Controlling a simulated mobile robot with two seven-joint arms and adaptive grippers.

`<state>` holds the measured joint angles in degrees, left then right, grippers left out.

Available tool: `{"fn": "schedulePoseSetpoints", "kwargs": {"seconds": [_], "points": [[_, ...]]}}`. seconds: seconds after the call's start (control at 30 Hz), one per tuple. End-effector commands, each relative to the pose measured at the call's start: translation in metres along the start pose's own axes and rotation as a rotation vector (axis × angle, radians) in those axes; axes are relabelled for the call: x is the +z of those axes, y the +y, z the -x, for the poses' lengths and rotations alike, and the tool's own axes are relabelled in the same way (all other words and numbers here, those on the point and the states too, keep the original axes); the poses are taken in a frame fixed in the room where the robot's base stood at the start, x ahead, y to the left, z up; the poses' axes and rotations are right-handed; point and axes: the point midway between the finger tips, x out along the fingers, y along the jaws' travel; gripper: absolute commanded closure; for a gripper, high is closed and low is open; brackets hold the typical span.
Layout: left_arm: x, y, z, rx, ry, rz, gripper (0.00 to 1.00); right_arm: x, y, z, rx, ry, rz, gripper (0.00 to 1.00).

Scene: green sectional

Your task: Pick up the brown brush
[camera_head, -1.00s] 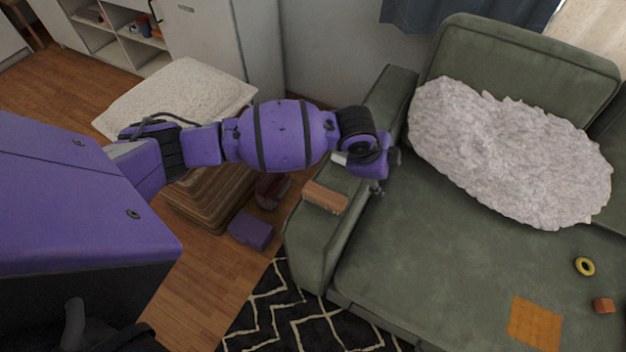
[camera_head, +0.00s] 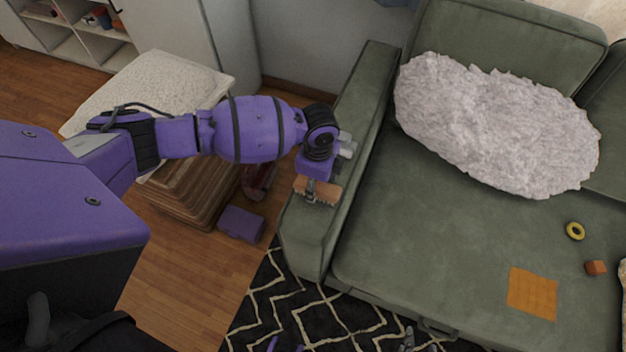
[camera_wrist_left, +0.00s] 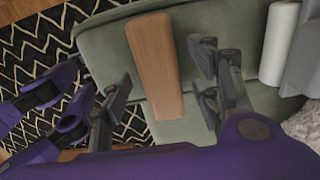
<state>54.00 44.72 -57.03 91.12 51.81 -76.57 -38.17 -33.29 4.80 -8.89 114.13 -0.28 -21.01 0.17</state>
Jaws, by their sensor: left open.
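The brown brush (camera_head: 325,191) lies on the left armrest of the green sofa; it also shows in the left wrist view as a long wooden block (camera_wrist_left: 154,65). My left gripper (camera_head: 312,192) is over the brush in the head view and covers part of it. In the left wrist view its fingers are spread, one on each side of the brush, with gaps between. The brush still rests on the armrest. Grey tips of what looks like my right gripper (camera_head: 410,341) show at the bottom edge of the head view, mostly cut off.
The armrest (camera_head: 305,245) is narrow. A fluffy white cushion (camera_head: 495,125), an orange cloth (camera_head: 532,292), a yellow ring (camera_head: 575,231) and an orange block (camera_head: 595,268) are on the sofa. A purple box (camera_head: 241,224) and a white-topped stool (camera_head: 150,85) stand left of it.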

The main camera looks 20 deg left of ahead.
Motion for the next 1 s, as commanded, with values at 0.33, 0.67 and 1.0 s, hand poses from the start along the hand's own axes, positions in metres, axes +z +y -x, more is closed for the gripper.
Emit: {"fn": "schedulePoseSetpoints", "kwargs": {"seconds": [0.33,0.67,1.0], "points": [[-0.001,-0.001,-0.011,-0.002,0.001,0.000,0.43,-0.015,-0.004,-0.005,-0.004,0.027,-0.007,0.60],[-0.001,-0.001,-0.011,-0.002,0.001,0.000,0.85,-0.015,-0.005,-0.006,-0.005,0.027,-0.007,0.60],[-0.001,-0.001,-0.009,-0.002,0.001,0.000,0.94,-0.004,-0.002,-0.001,-0.001,0.007,-0.006,0.60]]}}
